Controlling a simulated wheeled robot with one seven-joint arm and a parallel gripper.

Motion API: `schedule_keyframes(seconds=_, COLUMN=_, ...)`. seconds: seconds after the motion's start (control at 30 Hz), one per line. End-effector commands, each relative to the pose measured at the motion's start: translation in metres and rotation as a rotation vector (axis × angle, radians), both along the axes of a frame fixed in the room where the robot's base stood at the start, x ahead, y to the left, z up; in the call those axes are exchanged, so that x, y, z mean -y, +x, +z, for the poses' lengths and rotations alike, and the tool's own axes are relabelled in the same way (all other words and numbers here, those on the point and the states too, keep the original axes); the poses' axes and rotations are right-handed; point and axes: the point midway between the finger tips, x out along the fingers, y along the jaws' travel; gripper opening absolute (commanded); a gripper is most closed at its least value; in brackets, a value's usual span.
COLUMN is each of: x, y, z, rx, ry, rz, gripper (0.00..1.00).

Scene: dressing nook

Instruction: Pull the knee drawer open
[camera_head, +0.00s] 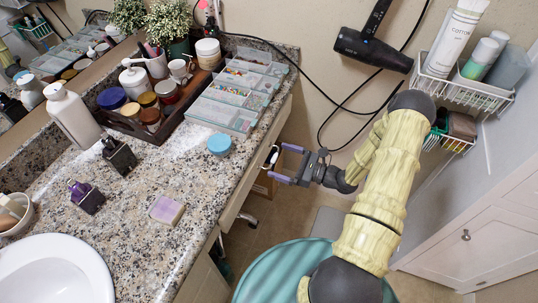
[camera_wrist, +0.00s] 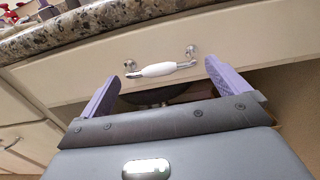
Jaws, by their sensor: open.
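The knee drawer (camera_wrist: 95,66) is a cream front under the granite counter, with a white and chrome handle (camera_wrist: 160,68) across its middle in the wrist view. The drawer looks closed, or nearly so, in that view. My gripper (camera_wrist: 160,88) is open, its two purple fingers pointing at the drawer front, one to each side of the handle's middle. The handle is not between closed jaws. In the head view my gripper (camera_head: 280,164) is beside the counter's front edge, and the handle (camera_head: 272,156) shows as a small white piece near the fingertips.
The granite counter (camera_head: 140,238) holds bottles, jars, a clear organizer (camera_head: 222,112) and a soap bar (camera_head: 167,210). A teal round seat (camera_head: 285,272) stands on the floor below my arm. A hair dryer (camera_head: 372,48) hangs on the wall, its cord looping down. A white cabinet (camera_head: 480,240) is at right.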

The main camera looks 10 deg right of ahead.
Motion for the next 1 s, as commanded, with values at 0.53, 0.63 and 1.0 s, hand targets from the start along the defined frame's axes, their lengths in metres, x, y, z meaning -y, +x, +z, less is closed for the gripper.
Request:
schedule_keyframes(seconds=0.53, x=-0.020, y=0.007, z=0.000, rx=-0.001, ry=-0.001, rz=-0.013, gripper=1.00)
schedule_keyframes(seconds=0.63, x=-0.020, y=0.007, z=0.000, rx=0.001, ry=-0.001, rz=-0.012, gripper=0.82)
schedule_keyframes(seconds=1.0, x=-0.016, y=0.005, z=0.000, rx=0.000, ry=-0.001, rz=-0.013, gripper=0.54)
